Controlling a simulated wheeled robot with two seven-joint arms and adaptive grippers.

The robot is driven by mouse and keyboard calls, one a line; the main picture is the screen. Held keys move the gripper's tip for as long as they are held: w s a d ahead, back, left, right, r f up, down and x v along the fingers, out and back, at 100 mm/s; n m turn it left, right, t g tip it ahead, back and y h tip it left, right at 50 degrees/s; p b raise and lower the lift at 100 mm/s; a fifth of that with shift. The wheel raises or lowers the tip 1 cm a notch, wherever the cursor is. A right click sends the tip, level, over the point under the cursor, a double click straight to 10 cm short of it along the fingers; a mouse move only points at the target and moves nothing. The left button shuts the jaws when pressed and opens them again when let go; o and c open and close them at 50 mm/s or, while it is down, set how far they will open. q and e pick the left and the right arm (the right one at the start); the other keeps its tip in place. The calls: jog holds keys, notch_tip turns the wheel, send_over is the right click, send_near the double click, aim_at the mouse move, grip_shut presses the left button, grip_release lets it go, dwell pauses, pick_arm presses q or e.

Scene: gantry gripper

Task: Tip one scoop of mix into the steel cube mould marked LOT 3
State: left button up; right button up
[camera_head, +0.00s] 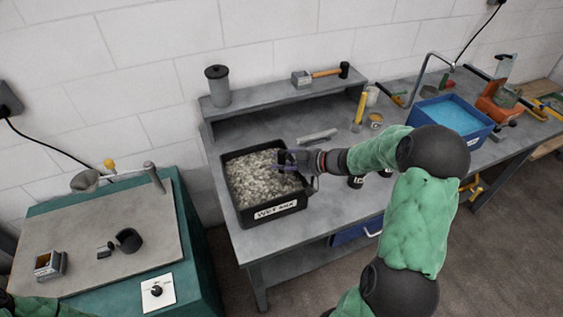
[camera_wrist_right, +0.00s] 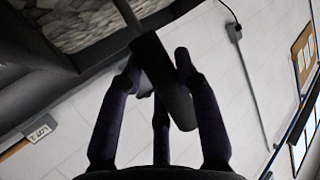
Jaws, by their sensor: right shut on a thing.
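My right gripper (camera_head: 297,160) is over the right part of the black tray (camera_head: 277,212) marked WET MIX, filled with grey lumpy mix (camera_head: 255,182). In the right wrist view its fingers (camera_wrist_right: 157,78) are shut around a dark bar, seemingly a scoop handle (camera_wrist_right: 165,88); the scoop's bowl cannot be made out. A small steel cube mould (camera_head: 48,264) stands on the teal table at left, its marking unreadable. Another steel block (camera_head: 301,78) lies on the raised shelf by a hammer. A LOT tag (camera_wrist_right: 40,132) shows in the wrist view, its number unclear. My left gripper is out of frame.
The teal table (camera_head: 185,240) carries dark fittings (camera_head: 128,240), a lever and a control dial. The raised shelf (camera_head: 265,95) holds a grey canister (camera_head: 217,86). A blue water tub (camera_head: 452,115) stands at right. A gap separates table and bench.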

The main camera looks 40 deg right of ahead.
jog(key=shift+w+a+b, duration=0.85)
jog(key=shift+a+b, duration=1.45)
jog(key=shift+a, duration=1.2)
jog(key=d+r+p, duration=0.1)
jog(key=r+p, duration=0.7)
jog(key=p, duration=0.2)
jog(key=d+r+p, duration=0.2)
jog(key=r+p, duration=0.5)
jog(key=p, duration=0.3)
jog(key=shift+s+d+r, duration=0.3)
jog(key=shift+s+r, duration=0.05)
jog(key=shift+s, duration=0.1)
jog(key=shift+f, duration=0.1)
